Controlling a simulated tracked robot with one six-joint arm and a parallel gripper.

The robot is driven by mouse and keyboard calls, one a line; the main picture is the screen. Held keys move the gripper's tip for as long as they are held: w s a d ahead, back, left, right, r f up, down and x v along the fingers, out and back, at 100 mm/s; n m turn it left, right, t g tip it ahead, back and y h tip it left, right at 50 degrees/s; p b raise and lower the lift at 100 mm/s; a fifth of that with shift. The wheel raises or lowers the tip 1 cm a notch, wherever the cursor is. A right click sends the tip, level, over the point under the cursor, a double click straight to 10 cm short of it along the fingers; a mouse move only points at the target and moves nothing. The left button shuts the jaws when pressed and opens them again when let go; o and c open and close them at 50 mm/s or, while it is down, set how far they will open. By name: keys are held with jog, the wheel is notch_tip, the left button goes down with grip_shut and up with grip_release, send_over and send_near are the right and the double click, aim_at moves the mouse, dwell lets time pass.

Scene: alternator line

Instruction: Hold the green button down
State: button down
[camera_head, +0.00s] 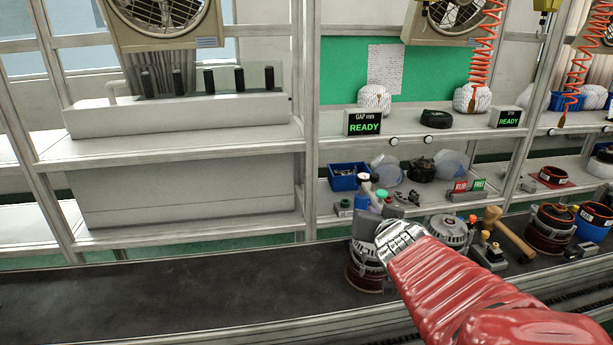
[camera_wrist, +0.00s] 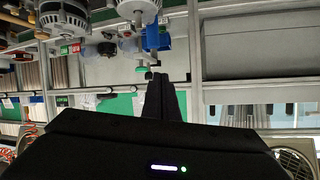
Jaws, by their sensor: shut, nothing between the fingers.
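The fingertips cannot be made out there, and I see no contact with the box.
A blue bin (camera_head: 347,178) stands behind the small box. A mallet (camera_head: 510,232) lies to the right. The dark bench surface (camera_head: 170,295) at left is clear.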

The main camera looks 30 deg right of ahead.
jog(key=s+d+r+n+t+y, duration=0.1)
jog(key=d+r+n+t+y, duration=0.1)
jog(key=d+r+n, duration=0.3)
jog(key=shift+s+d+t, duration=0.2)
jog(key=shift+d+t, duration=0.2)
jog(key=shift+d, duration=0.8)
jog(key=w+d+f, duration=0.2)
jog(key=w+f, duration=0.4)
jog(key=w, duration=0.3)
jog(key=shift+w+d, duration=0.25)
jog(key=shift+d, duration=0.15)
jog(key=shift+f, duration=0.15)
